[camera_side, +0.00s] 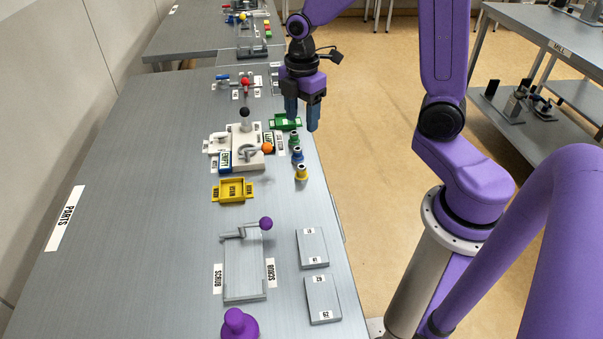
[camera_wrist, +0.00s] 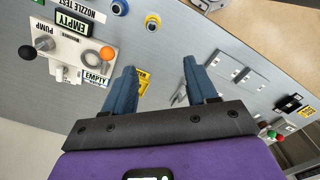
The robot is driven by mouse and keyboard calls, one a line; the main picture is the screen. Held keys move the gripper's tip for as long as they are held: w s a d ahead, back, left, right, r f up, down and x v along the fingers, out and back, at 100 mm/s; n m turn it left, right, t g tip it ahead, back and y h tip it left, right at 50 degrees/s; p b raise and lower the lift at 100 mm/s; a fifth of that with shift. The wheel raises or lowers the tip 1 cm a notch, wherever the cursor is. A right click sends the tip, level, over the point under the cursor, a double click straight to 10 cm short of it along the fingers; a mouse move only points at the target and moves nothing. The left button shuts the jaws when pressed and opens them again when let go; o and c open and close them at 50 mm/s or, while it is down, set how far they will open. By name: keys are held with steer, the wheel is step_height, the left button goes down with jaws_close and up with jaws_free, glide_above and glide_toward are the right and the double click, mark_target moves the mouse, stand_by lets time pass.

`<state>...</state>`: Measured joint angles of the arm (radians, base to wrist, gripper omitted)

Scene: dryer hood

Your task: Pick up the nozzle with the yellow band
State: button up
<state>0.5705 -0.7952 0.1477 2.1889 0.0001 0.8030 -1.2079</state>
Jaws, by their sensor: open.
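The nozzle with the yellow band (camera_side: 301,173) stands upright on the table near its right edge, nearest the camera in a short row of nozzles. In the wrist view the yellow-banded nozzle (camera_wrist: 152,21) shows near the top, beyond my fingertips. A blue-banded nozzle (camera_side: 297,155) stands just behind it, with a green-banded one (camera_side: 294,140) farther back. My gripper (camera_side: 301,120) is open and empty, above the table's right edge, beyond the row in the side view. It points downward. Its two blue fingers also show in the wrist view (camera_wrist: 160,68), with nothing between them.
A pump station (camera_side: 246,150) with an orange knob stands left of the nozzles. A yellow tray (camera_side: 232,190) and a green tray (camera_side: 285,122) lie nearby. Toward the camera are a scrub fixture (camera_side: 244,265), grey plates (camera_side: 312,248) and a purple knob (camera_side: 239,325). The table's left side is clear.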

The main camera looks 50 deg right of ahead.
steer(key=w+d, duration=0.1)
glide_toward(302, 166)
step_height(302, 166, down, 5)
steer(key=shift+a+f, duration=0.1)
steer(key=shift+a, duration=0.05)
steer(key=shift+d+f, duration=0.2)
steer(key=shift+f, duration=2.4)
steer(key=c, duration=1)
steer(key=shift+r, duration=0.1)
